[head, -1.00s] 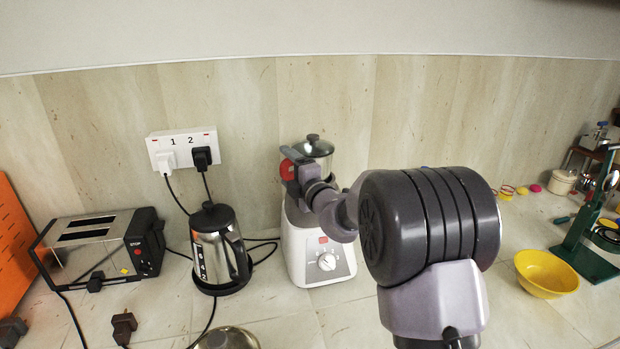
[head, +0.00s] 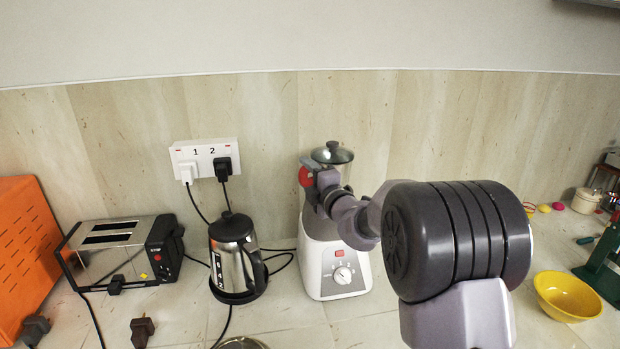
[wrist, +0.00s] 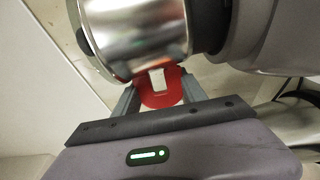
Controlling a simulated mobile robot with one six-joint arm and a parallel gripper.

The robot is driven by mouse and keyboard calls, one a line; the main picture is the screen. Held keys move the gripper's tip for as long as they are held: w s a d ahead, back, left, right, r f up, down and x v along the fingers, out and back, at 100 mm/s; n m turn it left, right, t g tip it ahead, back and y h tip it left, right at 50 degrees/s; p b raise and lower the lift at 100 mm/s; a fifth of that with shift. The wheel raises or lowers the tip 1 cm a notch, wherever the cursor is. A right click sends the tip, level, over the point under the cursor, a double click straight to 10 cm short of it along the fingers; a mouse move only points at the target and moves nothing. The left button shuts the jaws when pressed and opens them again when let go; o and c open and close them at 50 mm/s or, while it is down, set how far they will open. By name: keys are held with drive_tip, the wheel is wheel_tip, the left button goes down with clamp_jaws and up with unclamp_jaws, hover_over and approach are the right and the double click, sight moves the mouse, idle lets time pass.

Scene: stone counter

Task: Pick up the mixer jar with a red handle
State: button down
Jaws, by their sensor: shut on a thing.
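The mixer jar (head: 341,161) is a steel jar with a dark lid. It stands upright at the top of the white mixer base (head: 340,268), by the back wall. Its red handle (head: 305,177) shows at its left side. In the wrist view the shiny jar (wrist: 140,35) fills the top and the red handle (wrist: 160,90) lies between the fingers. My gripper (wrist: 160,98) is shut on the red handle. In the head view my arm hides the jar's lower part, so I cannot tell whether it touches the base.
A steel kettle (head: 236,255) stands left of the mixer, with a toaster (head: 110,250) and an orange board (head: 32,240) farther left. Plugs and cables lie in front. A wall socket (head: 203,155) is behind. A yellow bowl (head: 568,296) sits at the right.

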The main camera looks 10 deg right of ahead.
wheel_tip(320, 180, up, 2)
drive_tip(key=shift+r+p, duration=0.15)
drive_tip(key=shift+p, duration=0.3)
drive_tip(key=s+r+p, duration=0.1)
drive_tip(key=s+p, duration=0.2)
drive_tip(key=s, duration=1.3)
drive_tip(key=shift+a, duration=0.4)
drive_tip(key=shift+d+f, duration=0.1)
